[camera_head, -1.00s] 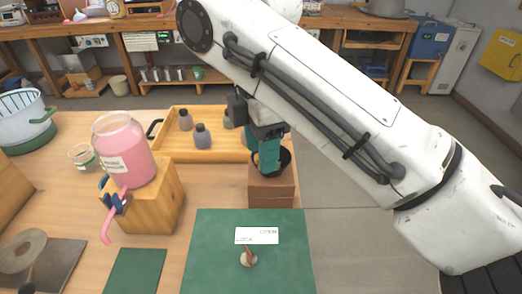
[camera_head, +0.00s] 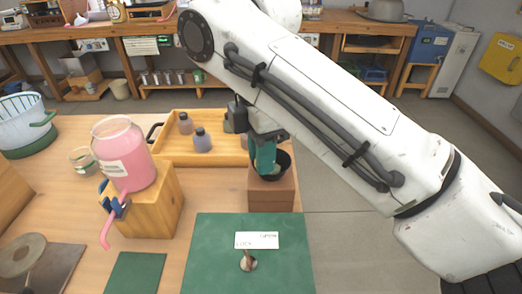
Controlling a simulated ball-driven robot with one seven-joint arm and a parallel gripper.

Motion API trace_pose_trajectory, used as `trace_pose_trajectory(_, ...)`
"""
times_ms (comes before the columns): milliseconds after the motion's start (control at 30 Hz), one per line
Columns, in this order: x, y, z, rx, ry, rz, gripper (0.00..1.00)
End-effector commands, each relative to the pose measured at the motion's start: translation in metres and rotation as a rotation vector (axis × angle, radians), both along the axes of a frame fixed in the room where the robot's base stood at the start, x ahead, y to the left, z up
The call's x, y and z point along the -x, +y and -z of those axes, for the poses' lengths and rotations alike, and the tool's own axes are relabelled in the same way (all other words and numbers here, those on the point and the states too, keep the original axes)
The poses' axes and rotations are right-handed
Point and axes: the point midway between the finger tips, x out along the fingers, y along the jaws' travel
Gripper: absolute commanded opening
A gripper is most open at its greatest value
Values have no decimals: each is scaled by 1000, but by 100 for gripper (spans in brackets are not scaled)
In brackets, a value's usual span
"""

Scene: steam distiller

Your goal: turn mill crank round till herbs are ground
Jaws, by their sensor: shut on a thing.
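The mill is a brown wooden block (camera_head: 271,197) with a dark bowl-shaped top (camera_head: 283,163). It stands at the right edge of the table, behind the green mat. My gripper (camera_head: 264,170) points down with its teal fingers over the left side of the dark bowl. The fingers are shut on the mill crank, which they and my arm mostly hide. Any herbs inside the mill are hidden.
A wooden tray (camera_head: 172,155) with small dark bottles (camera_head: 201,142) lies left of the mill. A pink jar (camera_head: 124,152) stands on a wooden block (camera_head: 150,212) with a pink spout. A green mat (camera_head: 205,265) holds a white card (camera_head: 257,240).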

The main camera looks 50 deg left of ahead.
Motion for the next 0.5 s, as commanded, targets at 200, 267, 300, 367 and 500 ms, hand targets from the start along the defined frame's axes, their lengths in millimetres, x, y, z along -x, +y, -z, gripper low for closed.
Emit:
trace_pose_trajectory(200, 1, 1, -2, 0, 2, 26, 0)
trace_pose_trajectory(267, 2, 2, -3, 1, 3, 46, 0)
trace_pose_trajectory(300, 2, 3, -4, 1, 3, 63, 0)
trace_pose_trajectory(367, 3, 5, -5, 2, 5, 94, 0)
trace_pose_trajectory(500, 6, 10, -7, 3, 5, 192, 0)
